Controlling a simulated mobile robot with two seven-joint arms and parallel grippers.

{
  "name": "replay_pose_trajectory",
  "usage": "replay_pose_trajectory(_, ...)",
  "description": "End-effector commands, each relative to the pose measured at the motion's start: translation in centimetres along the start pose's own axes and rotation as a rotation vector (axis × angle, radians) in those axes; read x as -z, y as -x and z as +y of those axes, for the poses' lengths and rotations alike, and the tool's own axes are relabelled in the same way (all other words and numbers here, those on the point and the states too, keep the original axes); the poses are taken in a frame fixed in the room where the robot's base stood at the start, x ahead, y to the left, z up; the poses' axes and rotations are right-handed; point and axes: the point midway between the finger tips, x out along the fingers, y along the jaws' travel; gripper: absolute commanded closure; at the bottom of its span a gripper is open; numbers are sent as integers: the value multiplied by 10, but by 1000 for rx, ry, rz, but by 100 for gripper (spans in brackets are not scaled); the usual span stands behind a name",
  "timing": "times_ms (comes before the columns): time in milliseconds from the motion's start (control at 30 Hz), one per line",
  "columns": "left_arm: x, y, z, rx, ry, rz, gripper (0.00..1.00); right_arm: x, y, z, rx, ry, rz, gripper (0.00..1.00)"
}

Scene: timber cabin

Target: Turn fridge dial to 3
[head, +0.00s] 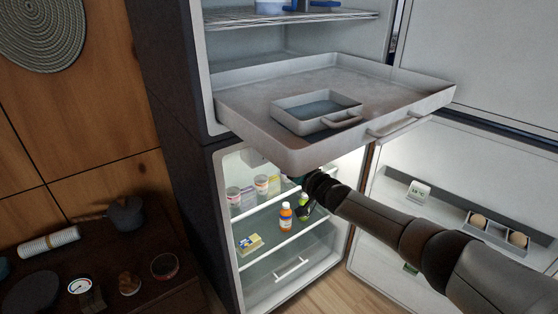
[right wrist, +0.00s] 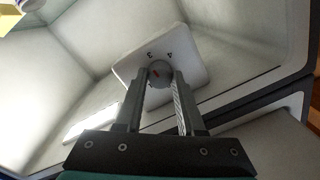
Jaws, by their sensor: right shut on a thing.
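The fridge dial (right wrist: 160,72) is a small round grey knob with a red mark, on a white panel (right wrist: 188,72) that shows the digits 3 and 4 near the knob. The red mark is on the knob's left part in the right wrist view; which digit it points to I cannot tell for sure. My right gripper (right wrist: 160,90) is shut on the dial, one finger on each side. In the head view my right arm reaches into the open lower fridge compartment (head: 262,292), under the pulled-out drawer; I cannot make out the dial there. My left gripper is not in view.
A pulled-out drawer (head: 240,112) holding a small tray (head: 290,122) hangs above my right arm. The open fridge door (head: 385,268) is at the right.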

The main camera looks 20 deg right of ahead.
Motion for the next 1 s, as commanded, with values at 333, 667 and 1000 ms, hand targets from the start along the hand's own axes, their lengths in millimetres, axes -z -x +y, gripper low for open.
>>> replay_pose_trajectory(333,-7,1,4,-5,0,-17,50,-1,0,0,2,-64,2,100)
replay_pose_trajectory(667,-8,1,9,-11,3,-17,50,0,0,0,2,-65,2,100)
replay_pose_trajectory(1000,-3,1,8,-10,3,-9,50,0,0,0,2,-65,2,32)
